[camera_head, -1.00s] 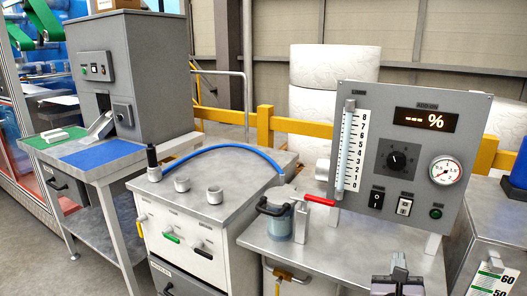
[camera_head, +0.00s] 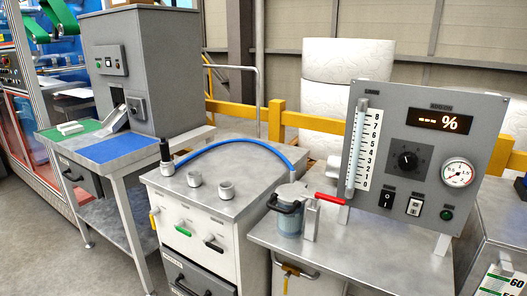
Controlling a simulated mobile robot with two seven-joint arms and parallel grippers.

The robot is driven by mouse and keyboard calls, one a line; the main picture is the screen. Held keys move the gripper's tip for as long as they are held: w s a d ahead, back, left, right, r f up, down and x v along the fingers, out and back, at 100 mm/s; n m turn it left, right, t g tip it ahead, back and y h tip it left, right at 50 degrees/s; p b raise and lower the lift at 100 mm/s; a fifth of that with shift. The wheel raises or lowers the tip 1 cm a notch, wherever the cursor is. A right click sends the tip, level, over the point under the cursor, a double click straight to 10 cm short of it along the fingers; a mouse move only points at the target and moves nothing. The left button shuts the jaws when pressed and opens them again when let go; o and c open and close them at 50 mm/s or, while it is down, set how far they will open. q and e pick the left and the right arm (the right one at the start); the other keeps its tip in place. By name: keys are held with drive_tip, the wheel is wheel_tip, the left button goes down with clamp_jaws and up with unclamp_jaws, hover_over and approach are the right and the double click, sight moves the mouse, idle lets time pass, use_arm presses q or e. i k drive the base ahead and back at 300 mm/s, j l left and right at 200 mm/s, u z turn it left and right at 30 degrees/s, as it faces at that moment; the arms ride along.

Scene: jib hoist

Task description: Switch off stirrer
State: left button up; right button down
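The grey control panel (camera_head: 395,118) stands upright at the right, on a steel bench. Low on its face sit a black rocker switch (camera_head: 386,199), a white-framed rocker switch (camera_head: 414,206) and a dark green round button (camera_head: 446,214). Their small labels are too blurred to read, so I cannot tell which one is the stirrer's. A dark rotary knob (camera_head: 408,159) is above them. The display (camera_head: 440,121) shows dashes and a percent sign. A lidded vessel (camera_head: 289,217) with a black handle stands at the panel's left. Neither of my grippers is in view.
A red lever (camera_head: 330,198) sticks out between vessel and panel. A blue hose (camera_head: 240,143) arches over the white cabinet (camera_head: 185,225) to the vessel. The bench top (camera_head: 370,245) before the panel is clear. A dial gauge (camera_head: 457,173) sits at the panel's right.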

sight(414, 206)
drive_tip(key=i+l+z, duration=0.1)
drive_tip(key=z, duration=1.35)
drive_tip(key=i+l+z, duration=0.1)
drive_tip(key=i, duration=0.45)
